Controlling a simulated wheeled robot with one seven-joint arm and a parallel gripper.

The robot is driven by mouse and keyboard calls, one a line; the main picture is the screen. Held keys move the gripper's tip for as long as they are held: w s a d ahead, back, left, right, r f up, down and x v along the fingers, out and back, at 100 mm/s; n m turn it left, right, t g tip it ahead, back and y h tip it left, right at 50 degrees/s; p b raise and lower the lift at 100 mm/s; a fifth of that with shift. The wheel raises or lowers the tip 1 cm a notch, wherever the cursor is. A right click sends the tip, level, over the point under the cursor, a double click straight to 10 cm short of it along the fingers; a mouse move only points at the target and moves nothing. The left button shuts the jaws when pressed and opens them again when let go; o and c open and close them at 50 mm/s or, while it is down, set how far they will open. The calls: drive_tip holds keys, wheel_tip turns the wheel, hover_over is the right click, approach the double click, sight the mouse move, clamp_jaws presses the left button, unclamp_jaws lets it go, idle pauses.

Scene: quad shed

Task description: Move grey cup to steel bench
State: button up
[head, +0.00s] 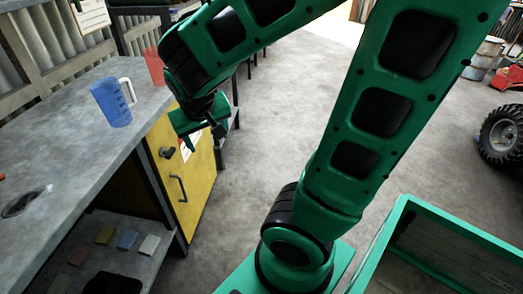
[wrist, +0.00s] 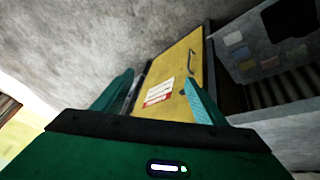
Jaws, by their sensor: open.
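I cannot make out a grey cup in either view. A long grey-topped bench (head: 60,150) runs along the left in the head view; I cannot tell whether it is the steel bench. My gripper (head: 215,130) hangs beside the bench's right edge, in front of a yellow cabinet door (head: 185,172). In the wrist view its two green fingers (wrist: 160,100) are apart, with nothing between them. The yellow door (wrist: 178,65) shows beyond the fingers.
A blue jug (head: 112,102) with a white handle and a red container (head: 155,66) stand on the bench. A dark round item (head: 24,202) lies nearer. Small coloured blocks (head: 127,240) sit on the lower shelf. A green-edged box (head: 440,240) is at lower right. Open floor lies mid-view.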

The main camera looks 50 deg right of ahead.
drive_tip(key=s+d+m+g+y, duration=0.1)
drive_tip(key=s+d+g, duration=0.1)
drive_tip(key=s, duration=0.7)
drive_tip(key=s+d+r+m+g+y, duration=0.1)
drive_tip(key=s+d+g+y, duration=0.1)
drive_tip(key=s, duration=0.6)
drive_tip(key=shift+s+d+r+m+y, duration=0.25)
drive_tip(key=shift+s+d+m+y, duration=0.1)
drive_tip(key=shift+d, duration=0.5)
drive_tip(key=shift+w+f, duration=0.25)
drive_tip(key=shift+w, duration=0.35)
